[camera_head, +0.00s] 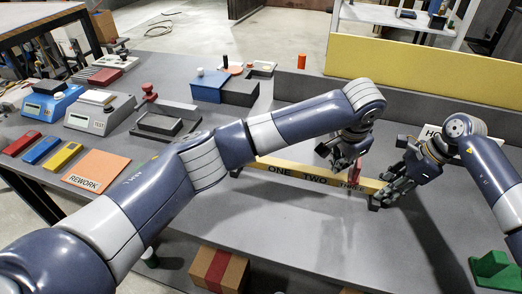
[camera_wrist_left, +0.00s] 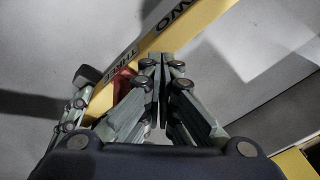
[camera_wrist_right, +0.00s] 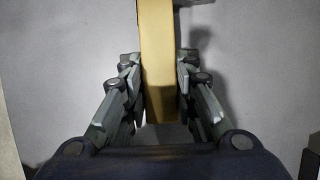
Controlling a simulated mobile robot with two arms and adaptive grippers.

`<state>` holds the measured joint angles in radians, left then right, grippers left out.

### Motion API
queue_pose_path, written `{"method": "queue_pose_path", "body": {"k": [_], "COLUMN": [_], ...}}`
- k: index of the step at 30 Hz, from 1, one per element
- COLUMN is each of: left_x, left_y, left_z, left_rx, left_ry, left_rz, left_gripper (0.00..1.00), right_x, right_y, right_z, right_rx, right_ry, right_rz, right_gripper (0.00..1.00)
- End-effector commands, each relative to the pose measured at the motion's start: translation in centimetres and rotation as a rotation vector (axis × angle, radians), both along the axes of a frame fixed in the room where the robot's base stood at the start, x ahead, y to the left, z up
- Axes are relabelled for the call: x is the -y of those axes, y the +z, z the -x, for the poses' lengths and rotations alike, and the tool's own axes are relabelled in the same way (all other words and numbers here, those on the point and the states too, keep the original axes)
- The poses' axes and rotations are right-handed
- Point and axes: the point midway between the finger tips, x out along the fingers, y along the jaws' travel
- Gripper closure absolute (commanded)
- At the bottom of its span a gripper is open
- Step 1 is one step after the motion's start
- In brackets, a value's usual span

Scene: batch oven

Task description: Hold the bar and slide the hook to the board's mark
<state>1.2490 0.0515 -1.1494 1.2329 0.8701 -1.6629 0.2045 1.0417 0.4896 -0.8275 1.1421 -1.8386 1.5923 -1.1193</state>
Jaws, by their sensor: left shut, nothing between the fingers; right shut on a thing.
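The yellow bar (camera_head: 262,166) lies across the table, lettered ONE, TWO and THREE from left to right. It also shows in the left wrist view (camera_wrist_left: 195,25) and the right wrist view (camera_wrist_right: 158,60). The red hook (camera_head: 357,168) is at the bar near THREE; in the left wrist view it (camera_wrist_left: 124,82) is partly hidden by my fingers. My left gripper (camera_head: 343,163) is shut and empty, just left of the hook. My right gripper (camera_head: 380,197) is shut on the bar's right end. A white board (camera_head: 436,131) behind it begins with "HO"; the rest is hidden.
A yellow panel (camera_head: 420,71) and a grey ledge (camera_head: 300,89) bound the back. A green block (camera_head: 494,270) is at front right, and a brown box with a red band (camera_head: 236,268) at the front. Scales and a REWORK card (camera_head: 96,170) are left.

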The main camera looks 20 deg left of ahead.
Motion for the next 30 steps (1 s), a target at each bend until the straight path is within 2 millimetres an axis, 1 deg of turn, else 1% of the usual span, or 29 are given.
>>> {"method": "queue_pose_path", "body": {"k": [2, 21, 25, 30], "left_x": [0.0, 0.0, 0.0, 0.0], "left_y": [0.3, 6.5, 7.0, 7.0], "left_z": [0.0, -0.1, 0.0, 0.0], "left_rx": [0.001, 0.003, 0.001, 0.001], "left_ry": [0.000, 0.000, 0.000, 0.000], "left_rz": [0.001, 0.000, -0.001, -0.001], "left_gripper": [1.00, 1.00, 1.00, 1.00], "right_x": [-0.1, 0.0, 0.0, 0.0], "right_y": [-0.2, -0.2, -0.2, -0.2], "right_z": [0.1, 0.1, 0.1, 0.1], "right_rx": [-0.005, -0.005, -0.005, -0.005], "right_ry": [0.001, 0.000, 0.000, 0.000], "right_rz": [0.000, 0.001, 0.001, 0.001], "right_gripper": [1.00, 1.00, 1.00, 1.00]}}
